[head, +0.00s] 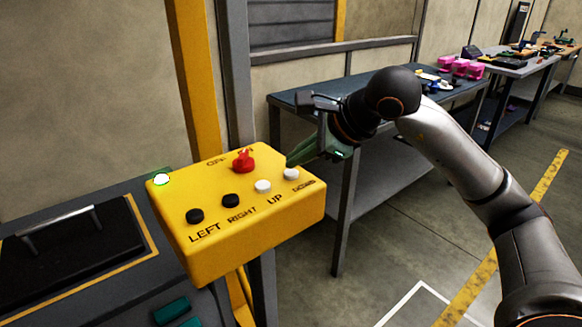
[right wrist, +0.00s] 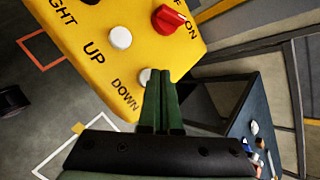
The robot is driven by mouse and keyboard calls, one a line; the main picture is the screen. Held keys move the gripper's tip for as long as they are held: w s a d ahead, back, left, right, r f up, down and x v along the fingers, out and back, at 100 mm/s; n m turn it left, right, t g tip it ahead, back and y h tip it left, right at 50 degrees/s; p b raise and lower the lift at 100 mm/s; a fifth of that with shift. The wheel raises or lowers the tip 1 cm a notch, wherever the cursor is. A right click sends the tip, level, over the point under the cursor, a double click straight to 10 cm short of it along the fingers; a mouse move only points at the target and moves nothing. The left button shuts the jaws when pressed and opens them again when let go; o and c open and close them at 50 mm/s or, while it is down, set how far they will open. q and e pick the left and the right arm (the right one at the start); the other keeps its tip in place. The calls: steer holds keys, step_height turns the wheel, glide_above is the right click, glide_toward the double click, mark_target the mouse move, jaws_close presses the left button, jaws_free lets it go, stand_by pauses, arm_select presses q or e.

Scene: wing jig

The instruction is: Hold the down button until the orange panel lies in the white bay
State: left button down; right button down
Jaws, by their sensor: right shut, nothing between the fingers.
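The yellow control box (head: 255,232) carries two black buttons, two white buttons and a red switch. The down button (head: 291,174) is the white one at the box's right end; in the right wrist view the down button (right wrist: 145,76) is partly hidden behind my fingers. My right gripper (head: 291,162) is shut and empty, its green fingertips (right wrist: 161,74) right at the down button. I cannot tell whether they touch or press it. The orange panel is not in view. A white floor outline (head: 420,286) shows partly; I cannot tell if it is the white bay. My left gripper is not in view.
The red switch (head: 243,161) sits near the fingers, and the UP button (head: 263,187) is just beside the down button. A dark workbench (head: 300,98) stands behind my right arm. Open floor lies right of the box.

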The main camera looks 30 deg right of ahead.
mark_target(297, 173)
steer(key=shift+r, duration=0.45)
step_height(297, 173, up, 5)
steer(key=p, duration=0.5)
stand_by(1.4)
